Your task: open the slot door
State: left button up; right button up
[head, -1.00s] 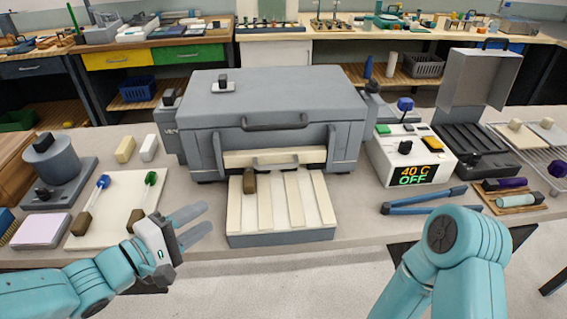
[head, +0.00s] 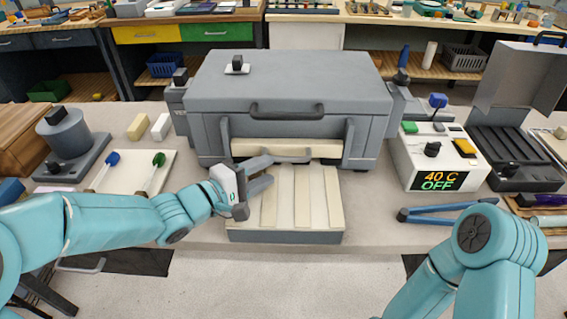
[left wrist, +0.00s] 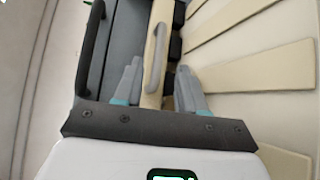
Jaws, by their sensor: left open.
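The slot door is a cream panel (head: 240,148) low on the front of the grey furnace, with a grey bar handle (head: 287,155). It looks shut. My left gripper (head: 267,172) is open, just in front of the handle at its left side. In the left wrist view the door (left wrist: 162,14) and its handle (left wrist: 153,60) lie ahead, with the handle's near part between the two open fingers (left wrist: 160,82). I cannot tell whether they touch it. My right gripper is out of view; only part of that arm shows.
The grey furnace (head: 290,90) has a larger dark handle (head: 287,111) above the door. A slatted cream block (head: 300,200) sits below the gripper. A heater box (head: 435,160) reads 40 C OFF, with blue tongs (head: 440,211) in front. Rods lie on a white board (head: 130,185).

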aim_at(286, 160)
pick_arm(q)
jog(key=shift+x, duration=2.75)
jog(key=shift+d, duration=0.1)
grip_shut()
